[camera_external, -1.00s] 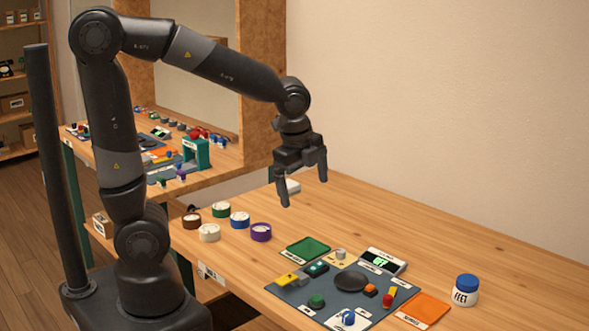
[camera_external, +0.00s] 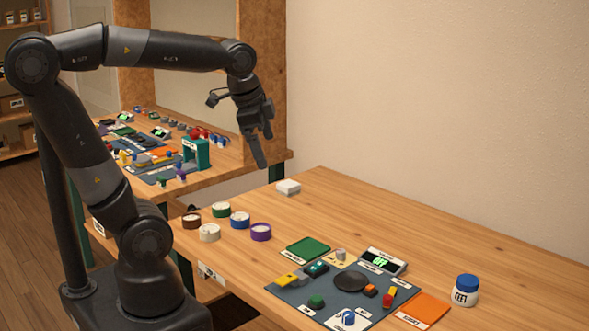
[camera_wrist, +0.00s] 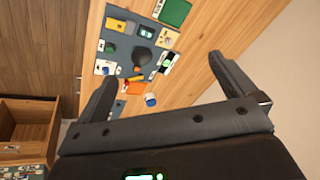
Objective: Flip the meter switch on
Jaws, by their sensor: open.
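A white meter (camera_external: 383,261) with a lit green display stands at the back edge of a dark grey board (camera_external: 330,298) on the wooden table. In the wrist view the meter (camera_wrist: 168,62) lies between my fingers, some way off. I cannot make out which small part is its switch, or its position. My gripper (camera_external: 264,150) is open and empty, high in the air left of and well away from the board, its fingers slanting down. Both fingers of my gripper (camera_wrist: 162,68) show in the wrist view, spread apart.
The board carries a black disc (camera_external: 351,281), a green knob (camera_external: 316,301), a blue knob (camera_external: 348,318) and small blocks. A green tray (camera_external: 308,248), orange pad (camera_external: 424,308) and lidded jar (camera_external: 465,290) lie around it. Several round containers stand left; a white block (camera_external: 289,187) sits behind.

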